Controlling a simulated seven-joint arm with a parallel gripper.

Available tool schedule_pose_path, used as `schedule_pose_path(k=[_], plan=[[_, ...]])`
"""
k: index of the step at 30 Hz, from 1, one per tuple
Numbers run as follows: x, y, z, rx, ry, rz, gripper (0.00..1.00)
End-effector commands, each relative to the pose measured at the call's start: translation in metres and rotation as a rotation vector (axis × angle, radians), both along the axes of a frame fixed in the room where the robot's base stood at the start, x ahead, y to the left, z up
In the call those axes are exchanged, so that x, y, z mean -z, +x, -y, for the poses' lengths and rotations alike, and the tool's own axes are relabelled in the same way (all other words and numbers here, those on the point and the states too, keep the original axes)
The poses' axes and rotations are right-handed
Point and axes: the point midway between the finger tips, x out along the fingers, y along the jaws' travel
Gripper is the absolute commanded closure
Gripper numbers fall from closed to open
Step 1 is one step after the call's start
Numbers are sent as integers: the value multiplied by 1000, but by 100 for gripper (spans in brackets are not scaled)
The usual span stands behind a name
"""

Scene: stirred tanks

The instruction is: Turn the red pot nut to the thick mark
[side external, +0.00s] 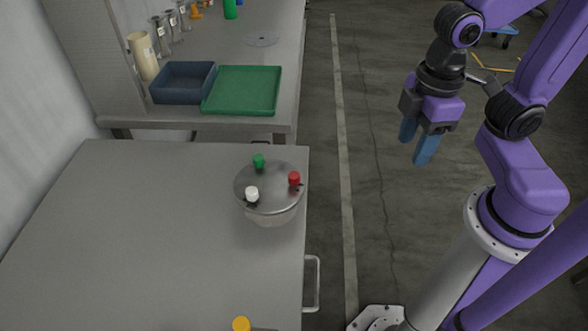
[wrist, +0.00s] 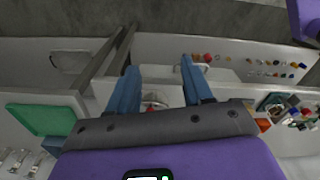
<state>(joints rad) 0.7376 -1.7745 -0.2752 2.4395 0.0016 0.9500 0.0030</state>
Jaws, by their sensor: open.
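A round metal pot (side external: 270,200) with a lid stands on the grey table near its right edge in the side external view. Three nuts sit around the lid: the red nut (side external: 294,179) at the right, a white nut (side external: 252,194) at the front left and a green nut (side external: 259,161) at the back. The thick mark is too small to make out. My gripper (side external: 420,148) is open and empty, raised well to the right of the pot, with blue fingers pointing down. In the wrist view my fingers (wrist: 158,90) are apart, and a small part of the pot shows between them.
A green tray (side external: 243,91) and a dark blue bin (side external: 182,83) stand on the bench behind the table. A metal handle (side external: 312,283) sticks out from the table's right side. The table left of the pot is clear. A yellow item (side external: 241,324) shows at the front edge.

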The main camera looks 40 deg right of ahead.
Motion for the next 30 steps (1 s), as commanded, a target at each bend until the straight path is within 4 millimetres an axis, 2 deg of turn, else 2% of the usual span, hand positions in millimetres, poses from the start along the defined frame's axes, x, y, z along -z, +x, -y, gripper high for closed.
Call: schedule_pose_path(k=[6,15,30], plan=[[-12,39,-29,83,-3,-2,50],[-29,84,-65,197,-9,-6,50],[-55,138,-118,388,-16,-14,50]])
